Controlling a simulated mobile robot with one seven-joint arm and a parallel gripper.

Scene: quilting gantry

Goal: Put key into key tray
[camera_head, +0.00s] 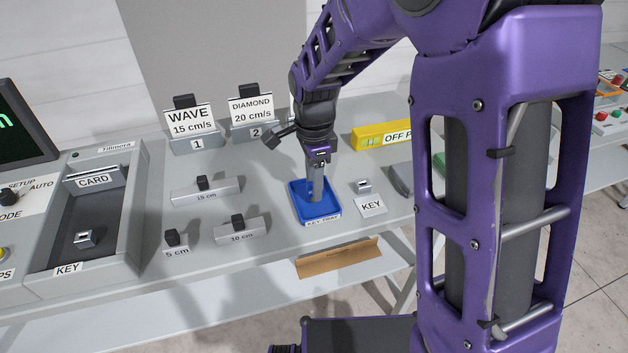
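The key tray (328,212) is a shallow blue tray with a "KEY TRAY" label on its front edge. It stands near the front of the grey bench. My gripper (317,197) points down over the tray, its grey fingertips low inside the outline of the tray. The fingers overlap in this view, so their gap is hidden. I cannot make out a key in or under them. A small metal block (363,186) stands behind a "KEY" label right of the tray. A similar metal block (85,239) sits in the console recess above another "KEY" label.
Grey 15 cm (210,193), 10 cm (247,232) and 5 cm (176,246) blocks with black knobs stand left of the tray. WAVE (190,118) and DIAMOND (251,108) signs stand behind. A yellow bar (382,135) lies behind right. A cardboard-coloured piece (338,259) sits below the bench edge.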

